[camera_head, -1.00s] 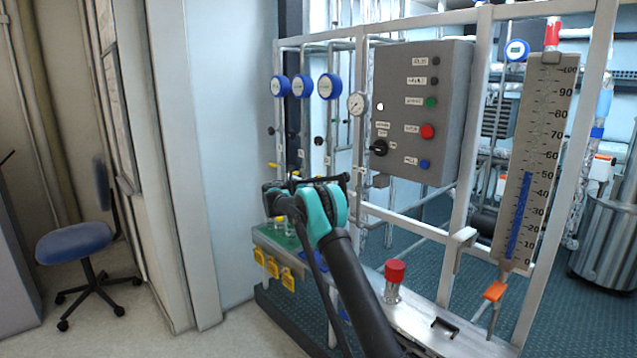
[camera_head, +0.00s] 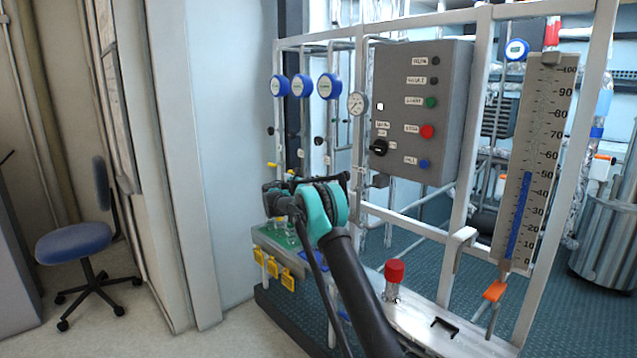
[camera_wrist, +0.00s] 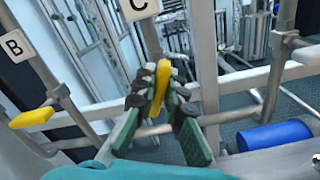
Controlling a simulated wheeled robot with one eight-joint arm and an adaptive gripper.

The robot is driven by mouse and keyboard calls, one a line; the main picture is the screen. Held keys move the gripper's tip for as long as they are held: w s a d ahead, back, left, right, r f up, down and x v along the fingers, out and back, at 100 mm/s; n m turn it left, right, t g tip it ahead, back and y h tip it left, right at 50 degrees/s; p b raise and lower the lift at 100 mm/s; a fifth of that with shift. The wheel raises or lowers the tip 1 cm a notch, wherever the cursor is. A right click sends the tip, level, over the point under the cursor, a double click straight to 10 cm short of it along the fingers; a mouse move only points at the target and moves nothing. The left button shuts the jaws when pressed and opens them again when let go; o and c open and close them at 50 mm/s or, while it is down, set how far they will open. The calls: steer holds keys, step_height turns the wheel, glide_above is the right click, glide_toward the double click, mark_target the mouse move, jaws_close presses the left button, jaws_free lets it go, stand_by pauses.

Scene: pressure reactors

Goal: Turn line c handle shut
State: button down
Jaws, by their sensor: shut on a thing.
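The yellow line c handle (camera_wrist: 161,82) stands under the C label (camera_wrist: 138,8) in the wrist view. My gripper (camera_wrist: 160,105) is shut on it, with the dark green and black fingers on either side. The handle points roughly up and down in that picture. Its far end and the valve body are partly hidden by the fingers. In the head view my arm covers the gripper and this handle.
The yellow line b handle (camera_wrist: 32,118) sits to the left, under the B label (camera_wrist: 14,44), and points sideways. A blue cylinder (camera_wrist: 273,136) lies at the lower right. The grey control box (camera_head: 423,110) and white frame posts stand near my arm.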

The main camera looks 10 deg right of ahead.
steer(key=m, duration=0.6)
steer(key=shift+s+f+m, duration=0.15)
steer(key=shift+m, duration=0.15)
steer(key=m, duration=0.6)
steer(key=shift+d+f, duration=0.1)
steer(key=shift+f, duration=0.1)
steer(key=c, duration=1.6)
jaws_free()
steer(key=v, duration=1.2)
